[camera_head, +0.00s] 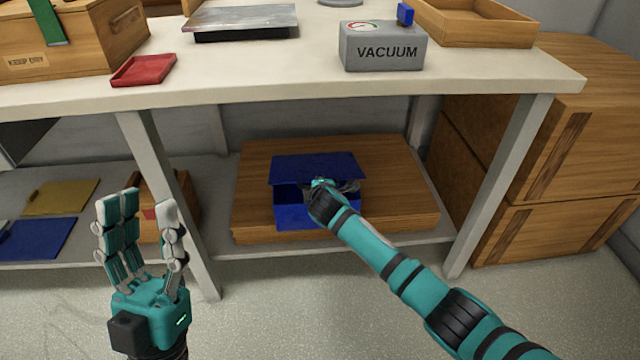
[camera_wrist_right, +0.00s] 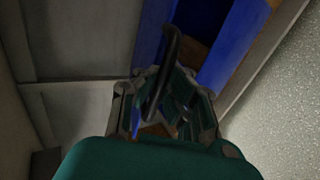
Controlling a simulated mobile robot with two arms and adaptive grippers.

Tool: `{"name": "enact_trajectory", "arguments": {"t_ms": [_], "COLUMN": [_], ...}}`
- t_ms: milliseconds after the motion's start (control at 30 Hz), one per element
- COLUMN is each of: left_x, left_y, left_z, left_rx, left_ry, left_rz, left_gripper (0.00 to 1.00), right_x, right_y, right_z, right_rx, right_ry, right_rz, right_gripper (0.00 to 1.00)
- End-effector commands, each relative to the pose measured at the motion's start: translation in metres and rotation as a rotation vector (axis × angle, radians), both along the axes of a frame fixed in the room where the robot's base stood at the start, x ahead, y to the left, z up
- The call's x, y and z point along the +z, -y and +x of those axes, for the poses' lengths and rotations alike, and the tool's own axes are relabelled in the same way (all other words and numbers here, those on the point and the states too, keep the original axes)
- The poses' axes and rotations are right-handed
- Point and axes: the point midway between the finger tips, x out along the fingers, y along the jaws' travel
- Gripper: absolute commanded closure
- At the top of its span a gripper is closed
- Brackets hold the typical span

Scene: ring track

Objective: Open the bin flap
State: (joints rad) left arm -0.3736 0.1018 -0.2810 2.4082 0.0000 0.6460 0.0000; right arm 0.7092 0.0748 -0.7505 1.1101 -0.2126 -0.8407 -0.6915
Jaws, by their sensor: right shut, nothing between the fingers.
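The blue bin (camera_head: 290,216) sits on a wooden board on the lower shelf, under the workbench. Its blue flap (camera_head: 312,166) stands raised at the back, with a dark opening below it. My right gripper (camera_head: 322,184) is at the bin's front edge, in front of the opening; its fingertips are partly hidden there. In the right wrist view my right gripper (camera_wrist_right: 172,102) is shut and empty beside a dark curved bar (camera_wrist_right: 163,75), with the blue bin wall (camera_wrist_right: 235,55) behind. My left gripper (camera_head: 143,208) is open and empty, upright in front of the bench.
The bench top (camera_head: 250,88) overhangs the bin, with a bench leg (camera_head: 170,190) to its left and another (camera_head: 500,185) to its right. Wooden crates (camera_head: 545,165) stand at the right. A grey vacuum box (camera_head: 385,48) and a red tray (camera_head: 143,70) are on top.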

Motion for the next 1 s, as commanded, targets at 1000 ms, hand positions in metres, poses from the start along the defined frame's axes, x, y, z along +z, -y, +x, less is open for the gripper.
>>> {"name": "enact_trajectory", "arguments": {"t_ms": [1000], "left_x": [-0.192], "left_y": [-0.006], "left_z": [0.084], "left_rx": [0.065], "left_ry": [-1.305], "left_rz": [0.362], "left_gripper": [0.60], "right_x": [0.055], "right_y": [-0.001], "right_z": [0.026], "right_rx": [0.001], "right_ry": [-0.030], "right_rz": [0.000], "right_gripper": [1.00]}}
